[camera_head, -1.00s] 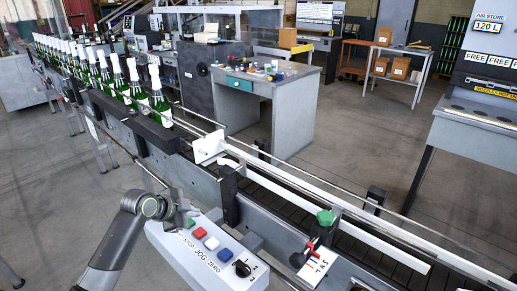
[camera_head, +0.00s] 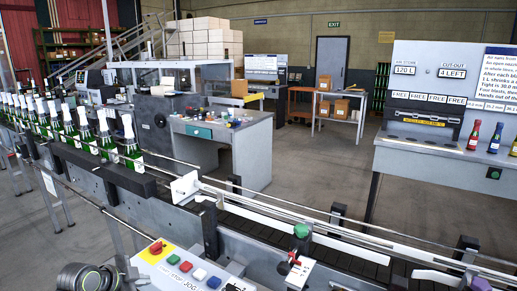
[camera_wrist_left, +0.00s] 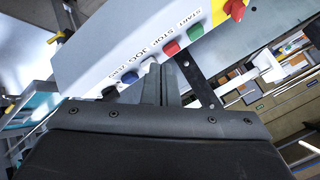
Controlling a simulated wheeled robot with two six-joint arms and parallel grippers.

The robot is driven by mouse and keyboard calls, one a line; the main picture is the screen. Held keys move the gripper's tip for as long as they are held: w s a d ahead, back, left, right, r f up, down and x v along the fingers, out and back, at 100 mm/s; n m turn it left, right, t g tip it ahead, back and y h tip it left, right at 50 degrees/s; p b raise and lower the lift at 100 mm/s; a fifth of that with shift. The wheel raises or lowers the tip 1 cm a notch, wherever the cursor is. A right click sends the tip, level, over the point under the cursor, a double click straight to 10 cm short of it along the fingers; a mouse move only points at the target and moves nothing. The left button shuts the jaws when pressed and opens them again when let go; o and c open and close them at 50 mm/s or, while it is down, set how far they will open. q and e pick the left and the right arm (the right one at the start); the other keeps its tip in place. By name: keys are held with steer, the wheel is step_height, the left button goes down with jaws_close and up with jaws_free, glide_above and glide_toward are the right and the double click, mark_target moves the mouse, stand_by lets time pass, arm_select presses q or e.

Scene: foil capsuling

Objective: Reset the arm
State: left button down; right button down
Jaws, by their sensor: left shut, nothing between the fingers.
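In the head view the dark rounded end of my left arm shows at the bottom left, beside the control box (camera_head: 146,284); its fingers are not clear there. In the left wrist view the two fingers of my left gripper (camera_wrist_left: 161,72) are shut together and hold nothing. They point toward the front face of the control box (camera_wrist_left: 92,60), overlapping its lower edge near the JOG and ZERO labels. I cannot tell if they touch it. The box has a red knob (camera_wrist_left: 236,9), a green button (camera_wrist_left: 196,31), a red button (camera_wrist_left: 171,48) and a blue button (camera_wrist_left: 128,76). My right gripper is out of view.
A conveyor (camera_head: 275,218) runs diagonally, with a row of foil-topped green bottles (camera_head: 108,143) at left. A workbench (camera_head: 222,135) with small items stands behind it. The floor between is clear.

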arm_select(q)
steer(key=s+a+f+n+g+y, duration=0.1)
steer(key=s+a+f+n, duration=0.3)
steer(key=f, duration=0.7)
steer(key=s+f+n+g+y, duration=0.1)
steer(key=s+f+n+y, duration=0.1)
steer(key=s+f, duration=0.7)
steer(key=s+a+f+n+g+y, duration=0.1)
steer(key=s+a+f+n, duration=0.15)
steer(key=f, duration=1.05)
steer(key=s+d+f+n+g, duration=0.1)
steer(key=s+f, duration=0.4)
steer(key=s, duration=0.7)
steer(key=s+d+f+n+g, duration=0.1)
steer(key=s+d+f+n, duration=0.2)
steer(key=s, duration=1)
steer(key=s+d+f+n+g, duration=0.2)
steer(key=s+d+f, duration=0.1)
steer(key=s+f, duration=0.6)
steer(key=s, duration=0.3)
steer(key=shift+s+f+y, duration=0.2)
steer(key=shift+s+y, duration=0.05)
steer(key=shift+y, duration=0.15)
steer(key=shift+d, duration=0.1)
